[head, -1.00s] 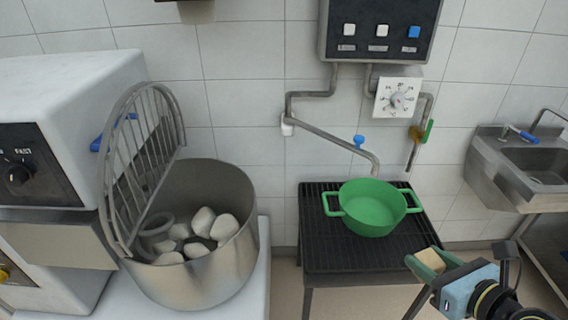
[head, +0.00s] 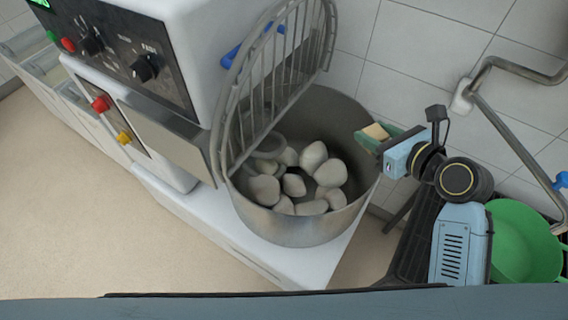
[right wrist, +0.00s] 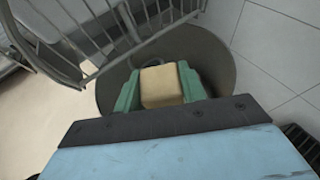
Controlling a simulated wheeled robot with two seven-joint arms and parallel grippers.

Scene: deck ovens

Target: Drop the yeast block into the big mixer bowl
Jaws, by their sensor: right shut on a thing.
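The yeast block (head: 375,131) is a small tan cube held between the green fingers of my right gripper (head: 374,136). In the right wrist view the block (right wrist: 161,86) sits between both fingers, with the bowl behind it. The big mixer bowl (head: 300,232) is a steel bowl holding several pale grey lumps. My right gripper is at the bowl's right rim in the head view, seemingly above it. The bowl's wire guard (head: 262,90) stands raised at its left side. My left gripper is not in view.
The mixer body (head: 215,50) with knobs and buttons stands left of the bowl. A green pot (head: 520,240) sits on a black rack at the right, below a bent wall pipe (head: 510,130). Tiled wall is behind. Open floor lies at lower left.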

